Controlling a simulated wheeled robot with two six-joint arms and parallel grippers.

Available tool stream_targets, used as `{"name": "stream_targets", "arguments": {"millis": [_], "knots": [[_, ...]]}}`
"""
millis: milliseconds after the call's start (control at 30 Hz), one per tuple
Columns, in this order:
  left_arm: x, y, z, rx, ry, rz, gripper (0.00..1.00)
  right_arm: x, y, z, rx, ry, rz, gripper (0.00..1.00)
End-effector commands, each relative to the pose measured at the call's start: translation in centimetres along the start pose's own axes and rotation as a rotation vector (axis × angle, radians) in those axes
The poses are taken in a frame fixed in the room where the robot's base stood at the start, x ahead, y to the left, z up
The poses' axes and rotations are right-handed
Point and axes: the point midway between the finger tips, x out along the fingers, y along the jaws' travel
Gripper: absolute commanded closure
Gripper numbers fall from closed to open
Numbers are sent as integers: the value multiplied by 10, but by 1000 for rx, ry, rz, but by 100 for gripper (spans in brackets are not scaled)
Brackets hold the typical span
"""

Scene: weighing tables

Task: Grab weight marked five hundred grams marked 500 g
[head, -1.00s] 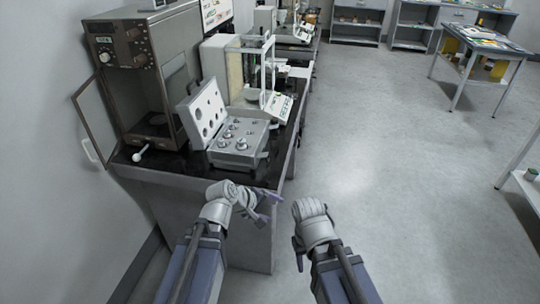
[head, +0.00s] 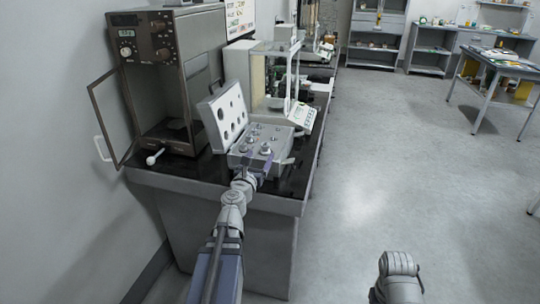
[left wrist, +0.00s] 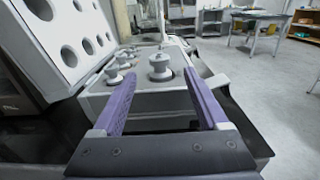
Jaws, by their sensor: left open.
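An open weight case (head: 284,150) stands on the black-topped bench with several metal knob weights in its base. The nearest large weight (head: 266,150) also shows in the left wrist view (left wrist: 160,66), upright, between and just beyond my fingertips. Smaller weights (left wrist: 113,76) stand to its left. No 500 g marking is readable on any weight. My left gripper (head: 257,163) is open and empty at the near edge of the case; its purple fingers also show in the left wrist view (left wrist: 160,84). My right gripper's fingers are hidden; only its wrist shows at the lower right.
The case's raised lid (head: 222,117) with round holes stands on the left. Behind is a glass-sided balance (head: 285,85); a brown oven-like cabinet (head: 165,75) with an open door is at the left. The floor (head: 400,170) right of the bench is clear.

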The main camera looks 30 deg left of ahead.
Motion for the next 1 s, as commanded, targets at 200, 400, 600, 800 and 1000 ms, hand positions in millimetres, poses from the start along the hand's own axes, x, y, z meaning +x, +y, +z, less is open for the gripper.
{"name": "stream_targets", "arguments": {"millis": [200,400,600,800,1000], "knots": [[23,-1,0,3,0,-3,24,0,0,0,0,0,0,50],[28,-1,0,4,0,-3,24,0,0,0,0,0,0,50],[55,0,2,4,0,-4,24,-2,0,0,0,0,0,50],[75,0,1,4,0,-3,24,-1,0,0,0,0,0,50],[74,0,1,4,0,-3,25,-1,0,0,0,0,0,50]]}}
